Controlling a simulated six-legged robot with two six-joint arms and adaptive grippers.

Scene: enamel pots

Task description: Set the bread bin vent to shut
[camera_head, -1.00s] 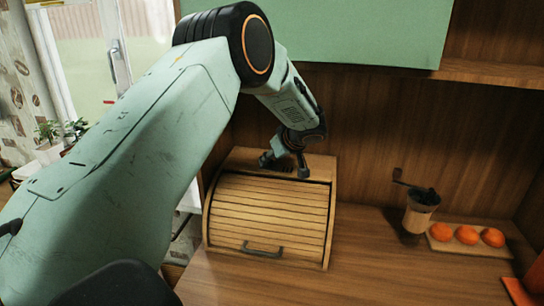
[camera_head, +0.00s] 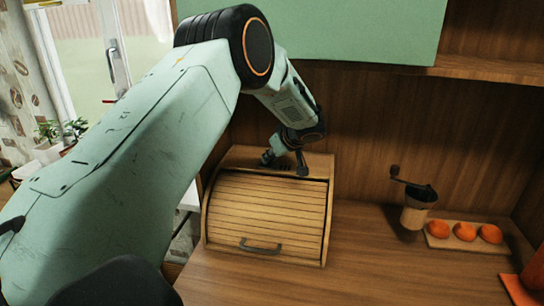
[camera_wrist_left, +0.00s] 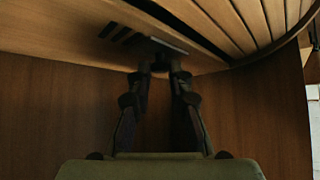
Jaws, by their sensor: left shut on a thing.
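The wooden bread bin (camera_head: 268,213) stands on the counter with its slatted roll front down and a dark handle (camera_head: 261,247) low on it. My left gripper (camera_head: 286,168) is at the bin's flat top, near the back. In the left wrist view its fingers (camera_wrist_left: 161,62) are close together, shut on a small vent slider (camera_wrist_left: 170,46) at the top board. Dark vent slots (camera_wrist_left: 118,33) show just left of the slider, so the vent looks at least partly open. The fingers hide part of the slider. My right gripper is not in view.
A coffee grinder (camera_head: 416,211) with a crank and a board with orange fruits (camera_head: 465,232) stand to the right of the bin. A green cabinet (camera_head: 330,30) hangs above. The counter (camera_head: 370,265) between bin and grinder is clear.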

